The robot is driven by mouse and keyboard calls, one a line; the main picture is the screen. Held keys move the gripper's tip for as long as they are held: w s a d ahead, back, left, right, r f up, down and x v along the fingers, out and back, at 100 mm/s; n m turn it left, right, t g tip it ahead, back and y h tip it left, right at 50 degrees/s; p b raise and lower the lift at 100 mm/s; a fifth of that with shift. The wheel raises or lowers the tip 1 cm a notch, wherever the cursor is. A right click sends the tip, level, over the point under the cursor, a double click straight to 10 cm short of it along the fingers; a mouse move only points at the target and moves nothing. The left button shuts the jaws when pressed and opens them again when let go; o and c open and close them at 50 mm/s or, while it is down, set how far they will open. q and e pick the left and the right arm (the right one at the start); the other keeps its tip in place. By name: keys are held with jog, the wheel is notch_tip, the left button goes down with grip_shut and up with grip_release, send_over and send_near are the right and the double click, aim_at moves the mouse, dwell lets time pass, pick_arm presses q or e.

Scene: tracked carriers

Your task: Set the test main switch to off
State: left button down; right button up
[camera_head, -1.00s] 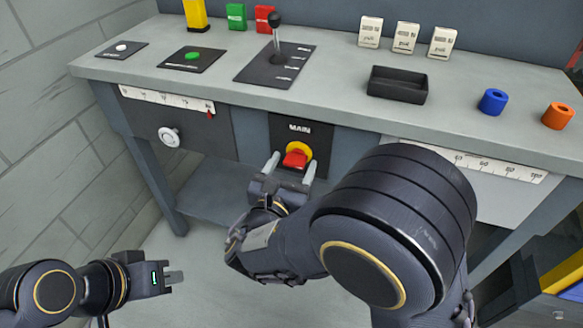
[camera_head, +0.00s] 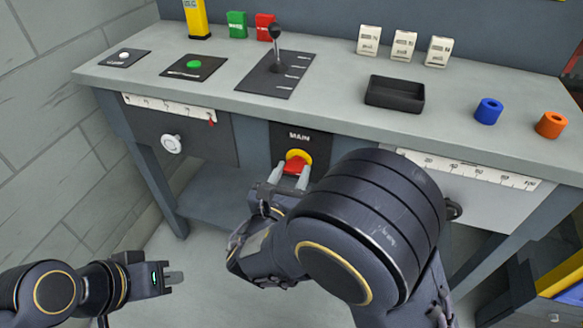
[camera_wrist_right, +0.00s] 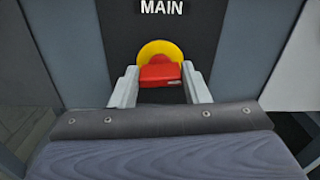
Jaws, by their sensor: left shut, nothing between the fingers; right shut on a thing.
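The main switch (camera_head: 299,158) is a red handle on a yellow disc, under the white word MAIN on a dark panel at the bench front. In the right wrist view the red handle (camera_wrist_right: 160,75) lies level across the yellow disc (camera_wrist_right: 160,52). My right gripper (camera_head: 290,172) is shut on the red handle, one pale finger on each side, as the right wrist view also shows (camera_wrist_right: 160,84). My left gripper (camera_head: 174,278) is shut and empty at the lower left, far from the switch.
A lever (camera_head: 278,48), a green button (camera_head: 194,64), a white button (camera_head: 124,55) and a black tray (camera_head: 395,94) are on the bench top. A white knob (camera_head: 171,144) is on the front, left of the switch.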

jog(key=n+p, duration=1.1)
jog(key=p, duration=0.4)
jog(key=shift+a+n, duration=0.15)
jog(key=shift+n, duration=0.15)
jog(key=n+p, duration=0.2)
jog(key=n, duration=0.1)
jog(key=shift+f, duration=0.1)
jog(key=shift+f+n+p, duration=0.15)
jog(key=shift+n+p, duration=0.55)
jog(key=shift+n, duration=0.1)
jog(key=o, duration=1)
